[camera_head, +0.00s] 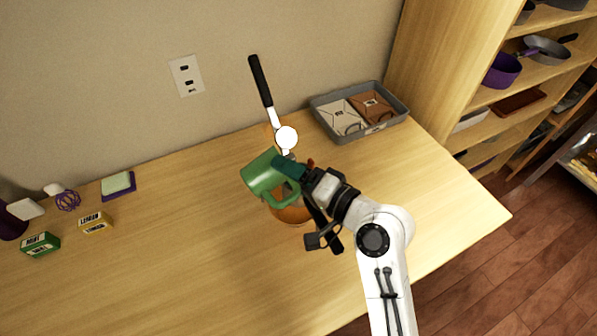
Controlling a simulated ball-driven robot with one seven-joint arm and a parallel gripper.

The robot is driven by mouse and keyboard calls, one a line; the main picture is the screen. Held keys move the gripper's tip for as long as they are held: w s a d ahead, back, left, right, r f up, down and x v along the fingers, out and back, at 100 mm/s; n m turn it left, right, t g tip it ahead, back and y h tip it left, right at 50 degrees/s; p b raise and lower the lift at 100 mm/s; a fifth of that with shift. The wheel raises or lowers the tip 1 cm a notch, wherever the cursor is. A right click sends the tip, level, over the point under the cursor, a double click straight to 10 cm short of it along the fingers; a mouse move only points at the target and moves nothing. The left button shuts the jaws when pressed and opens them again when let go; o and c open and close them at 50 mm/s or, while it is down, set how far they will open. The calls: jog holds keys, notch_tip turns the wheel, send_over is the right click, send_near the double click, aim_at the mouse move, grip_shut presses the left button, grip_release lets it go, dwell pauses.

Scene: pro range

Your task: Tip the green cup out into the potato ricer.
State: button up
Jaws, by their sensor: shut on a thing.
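The green cup (261,174) is in my gripper (291,169), held over the table with its handle on the lower right side. The cup looks tilted; its contents cannot be seen. My gripper is shut on the cup at its right side. The potato ricer (264,91) shows as a long black handle with a white metal part and a round white end (287,138) just above the cup in the picture. The rest of the ricer is hidden behind the cup and gripper. An orange-brown rounded thing (291,214) shows partly below the cup.
A grey tray (343,141) with packets stands at the back right of the table. A green box (41,245), a yellow box (95,222) and a sponge (118,184) lie at the left. The table's middle left is clear. A shelf unit (440,70) stands right.

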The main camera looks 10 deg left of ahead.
jog(key=shift+w+d+r+m+y+p, duration=0.15)
jog(key=shift+w+d+r+m+p, duration=0.05)
jog(key=shift+w+d+r+m, duration=0.2)
jog(key=shift+w+d+r+m+y+p, duration=0.2)
jog(key=shift+d+r+m, duration=0.1)
jog(key=shift+r, duration=0.2)
dwell(0.5)
jog(key=shift+w+d+m+t+y+b, duration=0.2)
jog(key=shift+m+t+y, duration=0.1)
jog(key=shift+m, duration=0.6)
jog(key=shift+w+d+m+t+y+b, duration=0.15)
jog(key=shift+d+m+y, duration=0.1)
jog(key=shift+m, duration=0.65)
jog(key=shift+w+d+m+t+y+b, duration=0.1)
jog(key=shift+d+m+t+y, duration=0.15)
jog(key=shift+m, duration=0.65)
dwell(1.7)
